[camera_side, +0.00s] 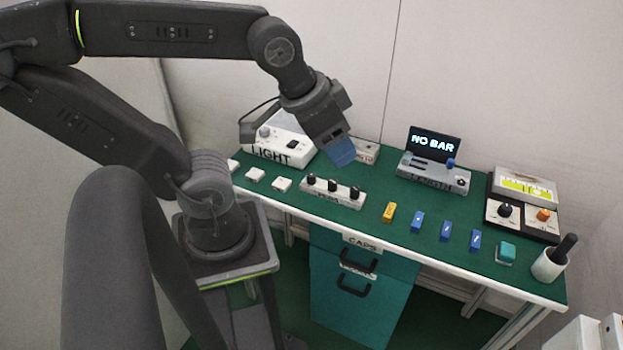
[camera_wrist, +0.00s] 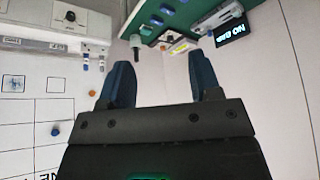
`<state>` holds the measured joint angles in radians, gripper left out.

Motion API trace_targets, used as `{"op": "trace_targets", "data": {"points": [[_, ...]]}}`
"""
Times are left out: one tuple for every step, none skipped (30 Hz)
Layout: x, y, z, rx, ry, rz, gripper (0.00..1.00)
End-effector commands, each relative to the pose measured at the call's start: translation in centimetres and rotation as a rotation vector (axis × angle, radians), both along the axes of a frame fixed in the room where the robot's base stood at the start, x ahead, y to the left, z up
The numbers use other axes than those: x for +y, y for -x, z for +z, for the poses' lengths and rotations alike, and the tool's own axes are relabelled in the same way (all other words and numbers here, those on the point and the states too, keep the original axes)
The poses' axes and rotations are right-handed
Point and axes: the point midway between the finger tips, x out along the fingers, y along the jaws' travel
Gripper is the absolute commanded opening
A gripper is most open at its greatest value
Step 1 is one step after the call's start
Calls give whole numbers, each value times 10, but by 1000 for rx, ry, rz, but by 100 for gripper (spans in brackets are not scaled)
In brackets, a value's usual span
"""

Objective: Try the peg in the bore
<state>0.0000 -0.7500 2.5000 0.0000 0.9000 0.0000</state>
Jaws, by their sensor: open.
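My gripper (camera_side: 341,153) hangs above the back left part of the green bench, apart from everything on it. In the wrist view my gripper (camera_wrist: 162,76) shows two blue fingers spread wide with nothing between them. A white rack (camera_side: 345,199) with several upright black peg-like pieces (camera_side: 332,185) stands on the bench, in front of and below my gripper. A yellow bar (camera_side: 389,212) and several blue bars (camera_side: 417,221) lie in a row to its right. I cannot tell which part holds the bore.
A grey device (camera_side: 433,174) has a screen (camera_side: 434,144) reading NO BAR. A white LIGHT box (camera_side: 281,143) stands at the back left. At right are a gauge unit (camera_side: 524,188), a teal block (camera_side: 506,252) and a white cup (camera_side: 548,265) with a dark handle. White pads (camera_side: 255,174) lie at left.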

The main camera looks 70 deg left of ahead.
Motion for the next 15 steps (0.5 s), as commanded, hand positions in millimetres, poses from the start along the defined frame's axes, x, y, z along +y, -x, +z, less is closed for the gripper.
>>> {"op": "trace_targets", "data": {"points": [[0,0,0,0,0,0,59],[0,0,0,0,0,0,59],[0,0,0,0,0,0,59],[0,0,0,0,0,0,59],[0,0,0,0,0,0,59],[0,0,0,1,-1,0,59],[0,0,-1,6,-3,1,59],[1,0,-3,16,-9,0,59],[3,-1,-7,38,-21,1,59],[5,-1,-12,63,-33,2,59],[8,-1,-17,95,-52,2,59],[13,-1,-26,145,-82,2,59],[17,0,-34,192,-108,1,59],[22,1,-42,242,-139,1,59],[30,3,-54,315,-185,-1,59]]}}
